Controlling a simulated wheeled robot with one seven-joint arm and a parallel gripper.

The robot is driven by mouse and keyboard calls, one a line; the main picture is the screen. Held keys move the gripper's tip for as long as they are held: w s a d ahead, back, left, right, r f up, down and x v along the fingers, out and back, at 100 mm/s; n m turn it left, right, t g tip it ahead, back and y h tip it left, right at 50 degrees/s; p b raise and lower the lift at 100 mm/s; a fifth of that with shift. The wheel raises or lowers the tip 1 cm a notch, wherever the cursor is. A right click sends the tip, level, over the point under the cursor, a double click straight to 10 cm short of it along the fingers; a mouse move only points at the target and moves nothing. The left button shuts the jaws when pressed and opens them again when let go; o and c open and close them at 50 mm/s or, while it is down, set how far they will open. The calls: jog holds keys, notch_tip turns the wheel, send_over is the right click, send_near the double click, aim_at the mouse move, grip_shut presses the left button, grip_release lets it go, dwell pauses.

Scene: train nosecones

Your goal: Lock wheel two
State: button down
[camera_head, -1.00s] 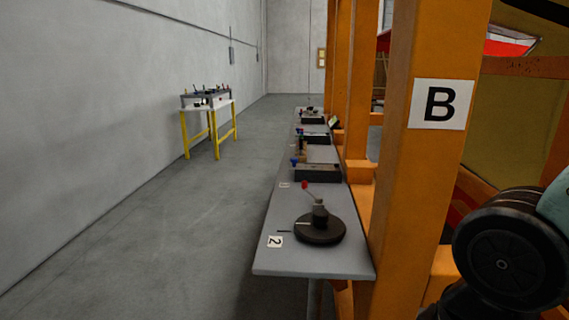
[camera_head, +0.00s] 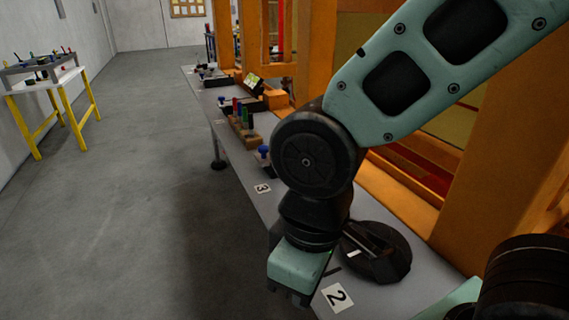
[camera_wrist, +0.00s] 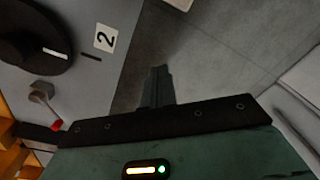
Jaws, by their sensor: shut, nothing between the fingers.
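Wheel two is a dark round disc (camera_head: 385,262) on the grey table, partly hidden by my arm. In the wrist view the wheel (camera_wrist: 20,55) is at the upper left. Its white mark (camera_wrist: 55,53) roughly lines up with a black line (camera_wrist: 91,57) on the table beside a "2" label (camera_wrist: 105,37). A lever with a red knob (camera_wrist: 57,126) shows at the left of the wrist view, its knob partly behind my gripper's housing. My gripper (camera_head: 292,300) is left of the wheel, apart from it. Its fingers (camera_wrist: 158,85) are shut and empty, over the floor in the wrist view.
The table (camera_head: 237,160) runs back with a "3" label (camera_head: 262,188), a blue-knobbed part (camera_head: 263,152) and a block with coloured pegs (camera_head: 243,124). Orange posts (camera_head: 322,50) stand along its right. A yellow-legged bench (camera_head: 50,95) is at the left. The floor between is clear.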

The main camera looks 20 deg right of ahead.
jog(key=shift+w+a, duration=0.1)
jog(key=w+d+r+m+g+p, duration=0.1)
jog(key=w+d+r+m+p, duration=0.15)
jog(key=w, duration=0.45)
jog(key=w+d+r+m+y+p, duration=0.15)
jog(key=w+m, duration=0.25)
jog(key=w, duration=0.4)
jog(key=w+d+r+m+g+p, duration=0.1)
jog(key=w+d+m+p, duration=0.15)
jog(key=w, duration=0.45)
jog(key=w+d+m+p, duration=0.2)
jog(key=w+d+m, duration=0.2)
jog(key=w+d, duration=0.3)
jog(key=w+d+f+m+p, duration=0.1)
jog(key=w+d+m+p, duration=0.1)
jog(key=w+d+m, duration=0.2)
jog(key=w+d, duration=0.3)
jog(key=d, duration=0.4)
jog(key=shift+d+f+m, duration=0.25)
jog(key=shift+m, duration=0.15)
